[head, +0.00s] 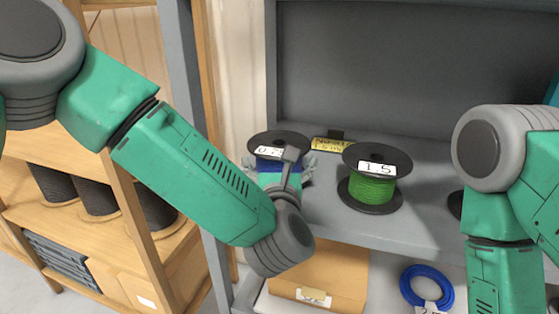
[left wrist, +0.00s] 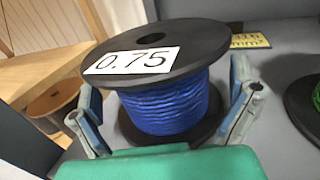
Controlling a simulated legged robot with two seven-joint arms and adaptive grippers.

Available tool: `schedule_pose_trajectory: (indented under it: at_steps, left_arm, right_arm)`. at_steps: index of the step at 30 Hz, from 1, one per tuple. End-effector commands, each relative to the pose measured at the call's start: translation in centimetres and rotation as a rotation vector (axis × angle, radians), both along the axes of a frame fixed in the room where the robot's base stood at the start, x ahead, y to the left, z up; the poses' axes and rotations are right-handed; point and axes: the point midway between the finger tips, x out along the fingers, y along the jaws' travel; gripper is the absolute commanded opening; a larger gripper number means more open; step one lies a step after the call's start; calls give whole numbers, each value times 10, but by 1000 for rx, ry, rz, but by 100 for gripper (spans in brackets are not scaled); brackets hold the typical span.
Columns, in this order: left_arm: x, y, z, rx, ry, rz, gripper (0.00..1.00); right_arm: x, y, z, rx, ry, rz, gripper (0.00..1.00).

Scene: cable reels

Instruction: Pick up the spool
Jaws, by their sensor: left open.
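A spool of blue cable (head: 268,166) with black flanges and a white label stands upright on the grey shelf. In the left wrist view the blue spool (left wrist: 170,105) shows its label reading 0.75. My left gripper (head: 280,172) is at this spool. In the left wrist view its open fingers (left wrist: 168,100) are on either side of the spool, one left and one right. I cannot tell whether they touch it. A green cable spool (head: 372,188) labelled 1.5 stands to the right on the same shelf. My right arm shows at the right edge; its gripper is out of view.
A yellow label (head: 326,144) lies on the grey shelf (head: 420,228) behind the spools. Below are a cardboard box (head: 330,275) and a blue cable coil (head: 427,287). A wooden rack (head: 120,235) with dark reels stands at the left.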

Motion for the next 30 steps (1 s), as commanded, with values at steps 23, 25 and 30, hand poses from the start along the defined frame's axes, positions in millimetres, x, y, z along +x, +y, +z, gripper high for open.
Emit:
schedule_pose_trajectory:
  at_steps: [23,25,30]
  left_arm:
    - [14,0,2,-1,-4,-1,28]
    - [14,0,4,-1,-4,0,28]
    - [14,0,23,-4,-7,1,28]
  right_arm:
    - [0,0,0,0,0,0,40]
    - [0,0,1,0,0,0,40]
    - [0,0,2,0,0,0,40]
